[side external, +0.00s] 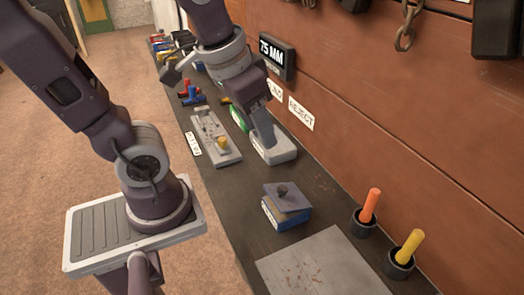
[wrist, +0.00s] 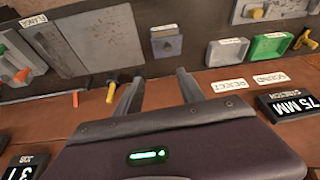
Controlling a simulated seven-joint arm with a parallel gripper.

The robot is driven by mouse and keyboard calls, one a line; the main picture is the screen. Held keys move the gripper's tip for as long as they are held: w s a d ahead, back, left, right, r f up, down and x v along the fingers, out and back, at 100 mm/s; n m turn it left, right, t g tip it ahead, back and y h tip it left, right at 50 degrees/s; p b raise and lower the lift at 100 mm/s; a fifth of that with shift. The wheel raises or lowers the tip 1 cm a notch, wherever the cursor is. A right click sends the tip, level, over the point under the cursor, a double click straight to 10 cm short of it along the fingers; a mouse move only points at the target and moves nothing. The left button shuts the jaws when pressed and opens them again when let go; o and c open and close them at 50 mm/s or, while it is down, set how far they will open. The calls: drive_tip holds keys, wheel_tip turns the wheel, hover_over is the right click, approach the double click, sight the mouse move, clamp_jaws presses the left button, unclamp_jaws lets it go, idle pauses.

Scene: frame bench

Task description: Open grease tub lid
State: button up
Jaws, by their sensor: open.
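The grease tub (side external: 287,217) is a small blue box with a pale label, standing on the dark bench. Its grey-blue lid (side external: 296,197) lies over the top with a dark knob (side external: 282,189) and looks slightly tilted. In the wrist view the tub (wrist: 166,47) is beyond the fingertips, near the top middle. My gripper (wrist: 159,76) is open, with nothing between its fingers. In the side view my gripper (side external: 267,138) is over the white tray, behind the tub and apart from it. The side view does not show both fingers clearly.
The white tray (side external: 283,154) and green tray (wrist: 270,47) stand along the wall. Orange (side external: 370,205) and yellow (side external: 409,246) handles stand upright in black cups near the tub. A flat grey plate (side external: 315,268) lies in front. A grey fixture (side external: 212,130) is to the left.

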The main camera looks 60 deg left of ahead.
sight(283, 188)
drive_tip(key=w+a+f+g, duration=0.1)
drive_tip(key=w+f, duration=0.2)
drive_tip(key=f, duration=0.4)
drive_tip(key=w+a+f+n+g, duration=0.1)
drive_tip(key=w+f, duration=0.1)
drive_tip(key=f, duration=0.6)
drive_tip(key=w+a+f+g, duration=0.2)
drive_tip(key=w+f, duration=0.1)
drive_tip(key=f, duration=0.5)
drive_tip(key=shift+w+f+n, duration=0.1)
drive_tip(key=shift+w+n, duration=0.25)
drive_tip(key=shift+n, duration=0.05)
clamp_jaws()
